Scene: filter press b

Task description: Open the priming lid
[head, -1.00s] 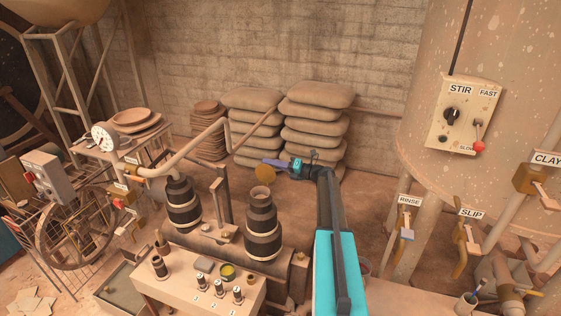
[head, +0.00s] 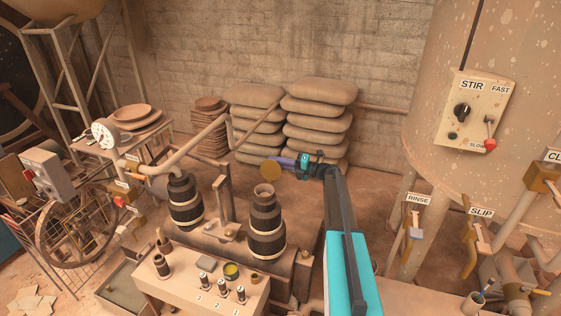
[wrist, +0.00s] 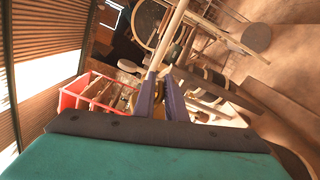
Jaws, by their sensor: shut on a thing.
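My gripper (head: 287,161) is shut on a round brass-coloured disc (head: 271,172), which looks like the priming lid. The disc stands steeply tilted just above the right-hand dark banded cylinder (head: 266,222). That cylinder's narrow neck (head: 264,191) shows an open top below the disc. I cannot tell whether a hinge joins the disc to the neck. In the wrist view my gripper's bluish fingers (wrist: 161,92) are close together, and a bit of brass colour shows beside them.
A second banded cylinder (head: 185,203) stands to the left, under a slanting pipe (head: 195,146). A pale bench (head: 180,285) in front carries several small valves and a yellow tin (head: 231,271). Stacked sacks (head: 317,125) stand behind, and a large tank (head: 480,40) at right.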

